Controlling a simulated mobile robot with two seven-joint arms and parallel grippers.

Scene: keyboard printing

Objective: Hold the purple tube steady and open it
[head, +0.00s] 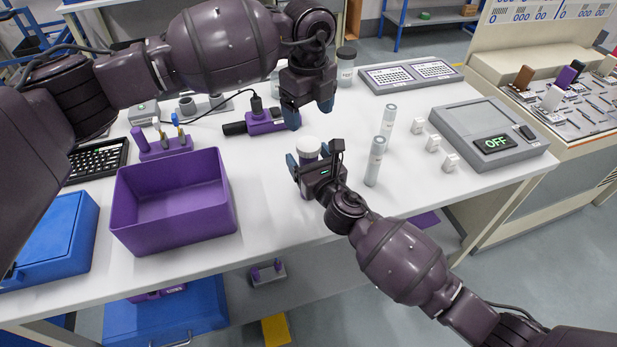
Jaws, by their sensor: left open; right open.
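The purple tube (308,146) stands on the white table near the middle, with its white cap showing on top. My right gripper (305,167) is at the tube, below the cap, with its fingers apart and hiding much of the tube's body. I cannot tell whether the fingers touch it. My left gripper (308,112) is above and behind the cap, pointing down, open and empty.
A purple bin (172,238) stands at the left front, with a purple rack (163,146) behind it. Two grey tubes (375,160) (389,120) stand close on the right. Farther right are small white blocks (433,144) and a grey device (487,133) reading OFF.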

